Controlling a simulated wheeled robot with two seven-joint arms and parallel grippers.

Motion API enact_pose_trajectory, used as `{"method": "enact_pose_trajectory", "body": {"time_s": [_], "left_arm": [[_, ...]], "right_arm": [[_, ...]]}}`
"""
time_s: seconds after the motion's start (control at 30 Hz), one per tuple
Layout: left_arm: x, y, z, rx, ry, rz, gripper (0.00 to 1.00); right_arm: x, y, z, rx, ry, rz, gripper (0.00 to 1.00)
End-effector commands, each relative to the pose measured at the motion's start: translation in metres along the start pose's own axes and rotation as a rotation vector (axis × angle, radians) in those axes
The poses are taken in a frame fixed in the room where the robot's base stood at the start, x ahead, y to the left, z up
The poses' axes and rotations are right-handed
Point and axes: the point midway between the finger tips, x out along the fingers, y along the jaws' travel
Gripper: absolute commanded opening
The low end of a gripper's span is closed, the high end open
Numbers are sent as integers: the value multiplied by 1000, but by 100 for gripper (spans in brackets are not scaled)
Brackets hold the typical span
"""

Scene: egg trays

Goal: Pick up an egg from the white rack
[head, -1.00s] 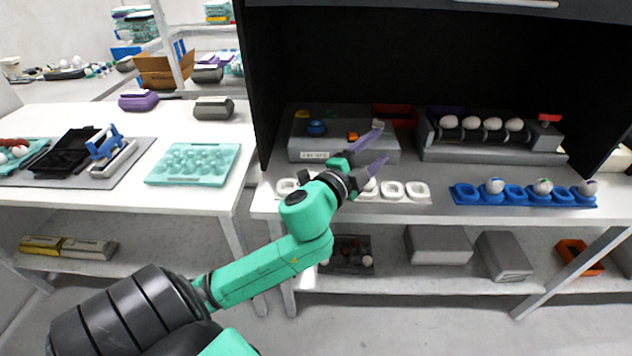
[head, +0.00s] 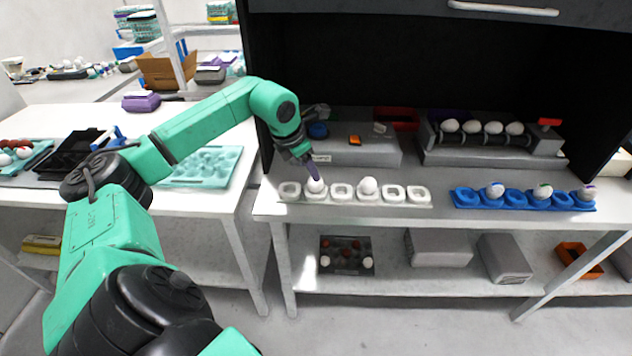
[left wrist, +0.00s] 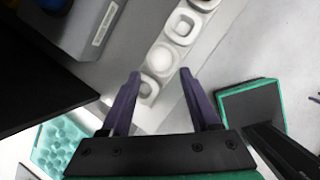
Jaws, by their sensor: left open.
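The white rack (head: 418,197) is a row of cups on the bench under the dark cabinet. In the head view one white egg (head: 316,186) sits in its second cup from the left. In the left wrist view the open purple fingers of my left gripper (left wrist: 160,74) lie either side of that egg (left wrist: 163,58). I cannot tell whether they touch it. My right gripper is not in view.
A blue rack (head: 515,200) with several eggs stands to the right. Behind are a grey box (head: 365,155) and a grey roller stand with several white eggs (head: 493,128). A teal tray (head: 225,165) lies on the left table. The cabinet's dark side panel is close to my left arm.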

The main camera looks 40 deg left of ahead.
Motion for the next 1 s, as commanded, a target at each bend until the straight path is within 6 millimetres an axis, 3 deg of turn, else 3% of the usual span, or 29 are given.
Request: {"method": "enact_pose_trajectory", "body": {"time_s": [0.33, 0.47, 0.67, 0.73, 1.0], "left_arm": [[54, 0, 0, -1, 1, -6, 62], [75, 0, -1, -1, -2, -4, 62], [79, 0, -2, 2, -2, -2, 62], [79, 0, -2, 2, -2, -2, 39], [78, 0, -1, 1, -2, -2, 39]], "right_arm": [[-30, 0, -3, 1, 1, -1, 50], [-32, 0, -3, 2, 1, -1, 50], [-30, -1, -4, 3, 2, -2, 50], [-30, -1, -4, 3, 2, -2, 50], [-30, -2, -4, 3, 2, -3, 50]]}}
